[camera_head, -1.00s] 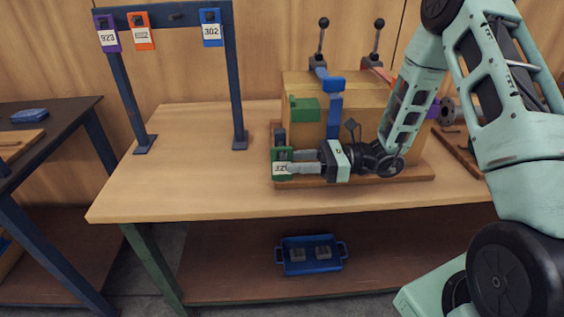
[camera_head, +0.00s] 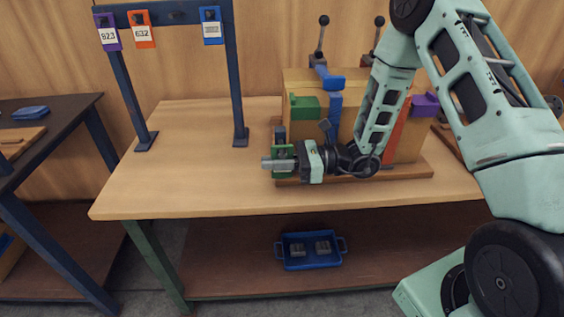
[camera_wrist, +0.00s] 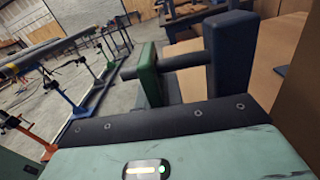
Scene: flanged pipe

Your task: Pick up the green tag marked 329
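The green tag (camera_head: 284,152) hangs at the left end of the clamped wooden block on the bench. In the wrist view the green tag (camera_wrist: 149,74) shows edge-on, on a dark peg (camera_wrist: 182,61) from a blue upright (camera_wrist: 230,52). My gripper (camera_head: 270,163) reaches across the tag from the right, with grey fingertips showing past its left side. The fingers cover the tag's lower part, and its number cannot be read now. I cannot tell whether the fingers are closed on it. The wrist view does not show the fingertips.
A blue rack (camera_head: 176,12) at the back left holds a purple tag (camera_head: 107,33), an orange tag (camera_head: 142,30) and a blue tag (camera_head: 211,27). The bench (camera_head: 190,190) is clear left of the block (camera_head: 355,110). A blue tray (camera_head: 311,250) sits on the lower shelf.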

